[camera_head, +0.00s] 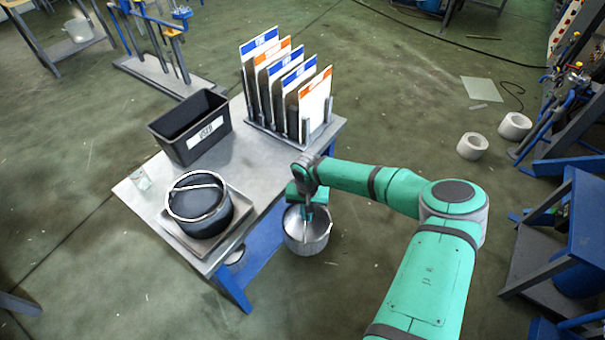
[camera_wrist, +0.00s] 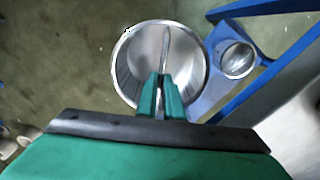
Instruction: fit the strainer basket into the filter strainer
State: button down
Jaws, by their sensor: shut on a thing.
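A shiny metal strainer basket (camera_head: 309,241) hangs beside the right edge of the table, apparently above the floor. My gripper (camera_head: 307,212) is shut on the thin bar handle across its open top. In the wrist view, my gripper's fingers (camera_wrist: 161,98) pinch that handle, and the round basket (camera_wrist: 135,65) is seen from above, with an empty-looking inside.
White cylinders (camera_head: 472,146) lie on the floor at right, near a blue bench.

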jog(key=shift+n, duration=0.3)
jog(key=w+f, duration=0.1)
jog(key=f, duration=0.1)
jog(key=w+d+f, duration=0.1)
jog(key=w+f, duration=0.1)
jog(key=shift+w, duration=0.1)
jog(key=shift+f, duration=0.15)
jog(key=shift+a, duration=0.1)
